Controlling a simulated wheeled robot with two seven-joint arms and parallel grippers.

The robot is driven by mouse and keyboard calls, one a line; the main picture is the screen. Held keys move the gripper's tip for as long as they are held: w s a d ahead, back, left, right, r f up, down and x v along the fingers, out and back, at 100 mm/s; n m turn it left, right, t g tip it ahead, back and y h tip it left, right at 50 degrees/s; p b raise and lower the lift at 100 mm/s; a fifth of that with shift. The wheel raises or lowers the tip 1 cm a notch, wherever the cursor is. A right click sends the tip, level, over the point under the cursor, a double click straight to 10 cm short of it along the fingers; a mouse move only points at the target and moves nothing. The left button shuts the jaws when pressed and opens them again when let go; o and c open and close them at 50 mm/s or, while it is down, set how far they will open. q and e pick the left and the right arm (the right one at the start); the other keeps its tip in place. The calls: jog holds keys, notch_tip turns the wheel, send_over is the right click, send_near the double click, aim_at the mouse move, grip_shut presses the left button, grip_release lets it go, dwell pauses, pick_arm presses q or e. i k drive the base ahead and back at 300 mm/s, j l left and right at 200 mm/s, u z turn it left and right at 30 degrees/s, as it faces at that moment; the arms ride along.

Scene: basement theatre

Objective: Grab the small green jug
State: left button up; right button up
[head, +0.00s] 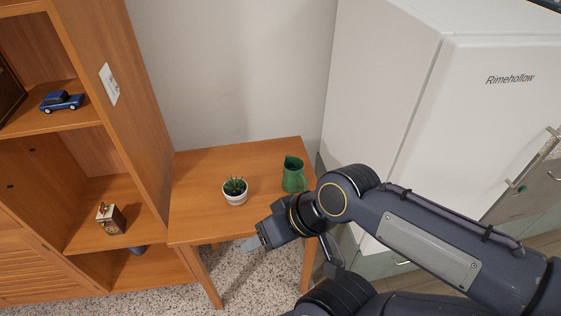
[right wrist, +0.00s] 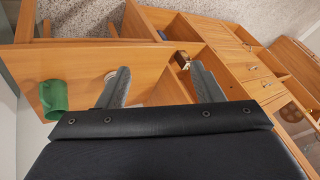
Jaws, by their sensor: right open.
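The small green jug (head: 293,174) stands upright on the right part of a small wooden table (head: 210,168). It also shows at the left of the right wrist view (right wrist: 54,95), outside the fingers. My right gripper (head: 250,244) is at the table's front edge, left of and nearer than the jug. In the right wrist view its two fingers (right wrist: 158,84) are spread apart with nothing held between them. The jug's handle is not clearly seen in the head view. My left gripper is not in view.
A white pot with a green plant (head: 235,191) stands on the table, left of the jug. A wooden shelf unit (head: 145,120) with a blue toy car (head: 61,102) and a small box (head: 110,218) is at left. A white fridge (head: 395,90) stands close on the right.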

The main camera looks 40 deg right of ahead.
aim_at(293, 180)
jog(key=z, duration=0.4)
jog(key=l+z, duration=0.1)
jog(key=z, duration=1)
jog(key=i+l+u, duration=0.15)
jog(key=l, duration=0.45)
jog(key=i+l+u, duration=0.15)
jog(key=l, duration=0.45)
jog(key=i+l+u, duration=0.15)
jog(key=l, duration=0.5)
jog(key=i+l+u, duration=0.2)
jog(key=l, duration=0.4)
jog(key=k, duration=0.1)
